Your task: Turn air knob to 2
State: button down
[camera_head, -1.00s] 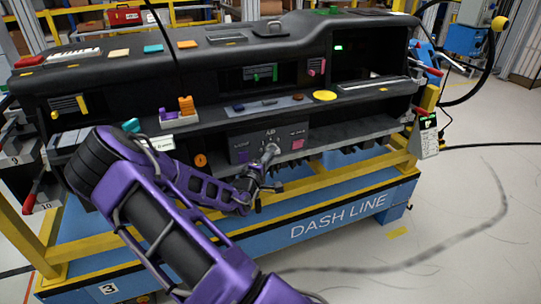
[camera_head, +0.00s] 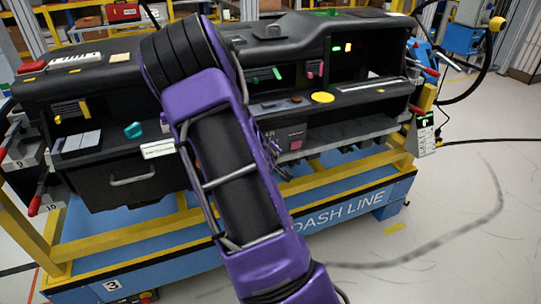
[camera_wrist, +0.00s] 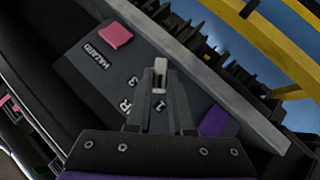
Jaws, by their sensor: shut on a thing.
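The air knob (camera_wrist: 160,64), a small light grey piece, shows in the wrist view between the tips of my gripper (camera_wrist: 160,78). My gripper is shut on it. The dark panel (camera_wrist: 92,72) around the knob carries the digits 1 and 3 and part of a larger label; the 2 cannot be made out. In the head view my arm covers the knob and my gripper, and only the right part of the air panel (camera_head: 283,137) shows.
A pink button (camera_wrist: 115,35) beside a HAZARD label and a purple button (camera_wrist: 213,121) flank the knob. A grey ledge (camera_wrist: 205,80) runs close beyond it. The dashboard (camera_head: 300,35) rests on a blue and yellow stand (camera_head: 375,205). Floor at right is clear.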

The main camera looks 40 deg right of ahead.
jog(key=m+y+p, duration=0.1)
jog(key=y+p, duration=0.1)
jog(key=m+y+p, duration=0.1)
jog(key=y+p, duration=0.1)
jog(key=d+m+y+p, duration=0.1)
jog(key=p, duration=0.1)
jog(key=shift+s+r+t+y, duration=0.15)
jog(key=shift+r+t+y, duration=0.15)
jog(key=shift+r+y, duration=0.1)
jog(key=shift+f+p, duration=0.15)
jog(key=shift+p, duration=0.4)
jog(key=c, duration=0.8)
grip_release()
jog(key=v, duration=1.7)
jog(key=shift+s+d, duration=0.2)
jog(key=shift+s, duration=0.05)
